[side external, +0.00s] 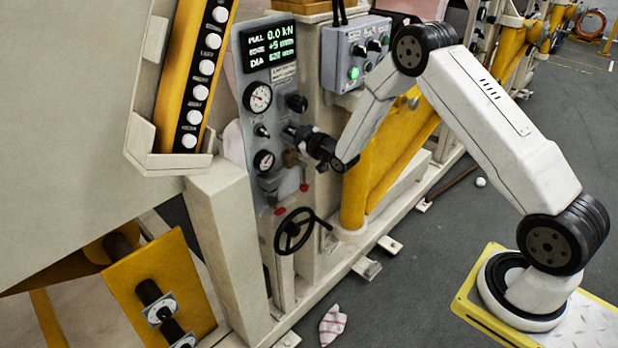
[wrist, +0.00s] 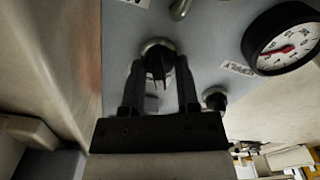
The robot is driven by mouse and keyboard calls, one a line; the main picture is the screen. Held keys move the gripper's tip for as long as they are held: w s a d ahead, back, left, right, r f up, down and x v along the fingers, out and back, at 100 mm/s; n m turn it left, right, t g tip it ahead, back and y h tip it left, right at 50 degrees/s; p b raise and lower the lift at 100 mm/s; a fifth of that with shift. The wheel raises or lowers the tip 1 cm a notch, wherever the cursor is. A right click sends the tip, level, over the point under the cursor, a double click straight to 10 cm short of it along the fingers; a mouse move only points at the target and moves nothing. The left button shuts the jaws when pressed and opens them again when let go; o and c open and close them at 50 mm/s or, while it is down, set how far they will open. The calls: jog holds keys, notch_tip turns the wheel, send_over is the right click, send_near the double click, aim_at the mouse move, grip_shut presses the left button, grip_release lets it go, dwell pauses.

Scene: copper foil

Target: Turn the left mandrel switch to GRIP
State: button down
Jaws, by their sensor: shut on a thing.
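A black switch knob (wrist: 158,66) with a pale metal collar stands on the grey control panel (side external: 278,75). My gripper (wrist: 159,78) has one finger on each side of this knob and is shut on it in the wrist view. In the side view my gripper (side external: 291,133) reaches the panel from the right, and its fingers hide the knob. The knob's position marks and the word GRIP cannot be read in either view, so its setting cannot be told.
Another black knob (side external: 297,103) sits just above my gripper. Two round gauges (side external: 258,97) and a small switch (side external: 262,131) are to its left. A black handwheel (side external: 293,231) is below. A grey box with a green light (side external: 354,73) is at the upper right.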

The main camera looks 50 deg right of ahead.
jog(key=shift+n, duration=0.5)
jog(key=c, duration=0.7)
grip_release()
jog(key=shift+s, duration=0.15)
jog(key=s, duration=0.7)
jog(key=shift+s, duration=0.25)
jog(key=shift+a, duration=0.1)
